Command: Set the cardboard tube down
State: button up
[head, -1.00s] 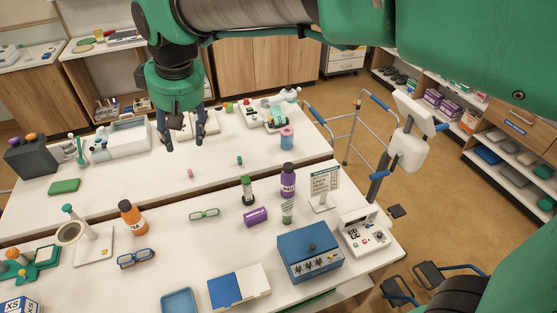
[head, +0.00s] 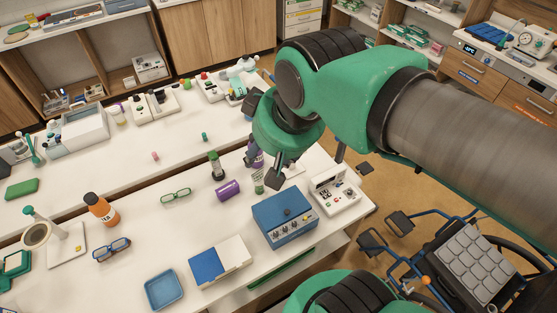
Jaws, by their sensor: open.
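I cannot pick out a cardboard tube for certain. My gripper (head: 278,174) is open, pointing down over the right part of the front table, near the green-and-white tube (head: 257,182) and a purple bottle (head: 256,157) that it partly hides. I see nothing held between its fingers, though the wrist covers part of the view. A purple cylinder (head: 228,190) lies on its side to the left of the gripper.
A blue box with knobs (head: 284,218) and a white device (head: 335,190) stand just right of and below the gripper. A dark green-capped bottle (head: 216,166) stands to its left.

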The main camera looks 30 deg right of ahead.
jog(key=shift+s+d+f+m, duration=0.2)
jog(key=shift+s+d+f, duration=0.2)
jog(key=shift+s, duration=0.25)
jog(key=shift+s+d+f+m, duration=0.2)
jog(key=shift+s+d+f, duration=0.1)
jog(key=shift+s+f, duration=0.25)
notch_tip(320, 180, down, 4)
jog(key=b, duration=0.4)
